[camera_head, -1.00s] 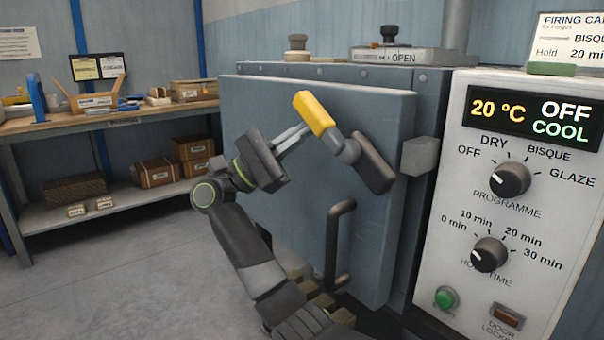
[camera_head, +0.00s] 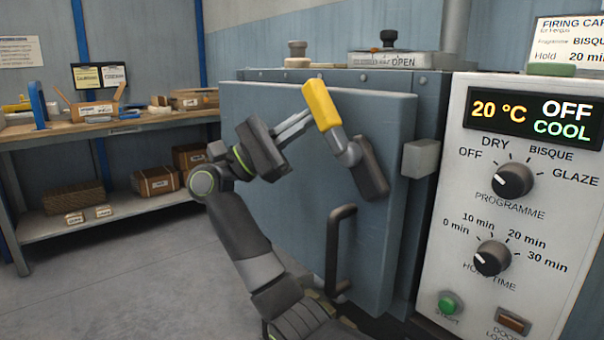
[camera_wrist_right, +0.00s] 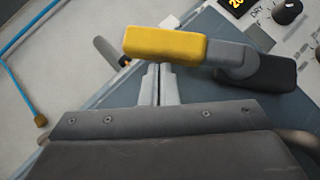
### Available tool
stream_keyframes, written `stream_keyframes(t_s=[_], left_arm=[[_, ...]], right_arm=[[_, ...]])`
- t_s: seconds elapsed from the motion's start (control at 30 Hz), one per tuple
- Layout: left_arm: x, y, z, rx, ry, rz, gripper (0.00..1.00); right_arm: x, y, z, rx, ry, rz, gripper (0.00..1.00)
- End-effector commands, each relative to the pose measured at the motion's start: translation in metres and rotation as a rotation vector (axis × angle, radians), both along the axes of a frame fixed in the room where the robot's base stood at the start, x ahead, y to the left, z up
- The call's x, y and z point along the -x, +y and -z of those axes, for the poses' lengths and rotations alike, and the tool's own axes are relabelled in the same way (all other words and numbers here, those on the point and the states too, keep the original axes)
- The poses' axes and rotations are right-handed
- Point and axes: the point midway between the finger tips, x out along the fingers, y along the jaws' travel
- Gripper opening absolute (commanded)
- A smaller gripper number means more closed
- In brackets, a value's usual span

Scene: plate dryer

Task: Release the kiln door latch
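The kiln door (camera_head: 290,190) stands upright and looks closed. Its latch has a yellow grip (camera_head: 322,105), a grey hub (camera_head: 347,150) and a dark bar (camera_head: 370,168). The grip points up and slightly left, and the bar slants down to the right. My right gripper (camera_head: 309,117) is left of the grip with its fingers together. In the right wrist view, the fingertips (camera_wrist_right: 160,68) meet the near side of the yellow grip (camera_wrist_right: 165,45), not around it. Whether they press on it is hard to tell. My left gripper is out of view.
A dark door handle (camera_head: 335,250) sticks out below the latch. A grey block (camera_head: 420,157) sits at the door's right edge. The control panel (camera_head: 475,215) with two knobs stands at right. A workbench (camera_head: 110,128) is at left, with open floor before it.

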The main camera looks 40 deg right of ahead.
Motion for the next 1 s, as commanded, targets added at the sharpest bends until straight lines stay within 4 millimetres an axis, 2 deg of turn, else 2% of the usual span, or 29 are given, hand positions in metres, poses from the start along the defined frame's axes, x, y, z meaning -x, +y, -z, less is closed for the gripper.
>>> stream_keyframes(t_s=[0.4, 1.0], left_arm=[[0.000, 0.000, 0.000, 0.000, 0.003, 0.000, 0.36], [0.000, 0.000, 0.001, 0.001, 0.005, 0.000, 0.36]], right_arm=[[0.007, -0.001, -0.013, 0.001, -0.001, 0.001, 0.00], [0.009, -0.001, -0.015, 0.002, -0.004, 0.001, 0.00]])
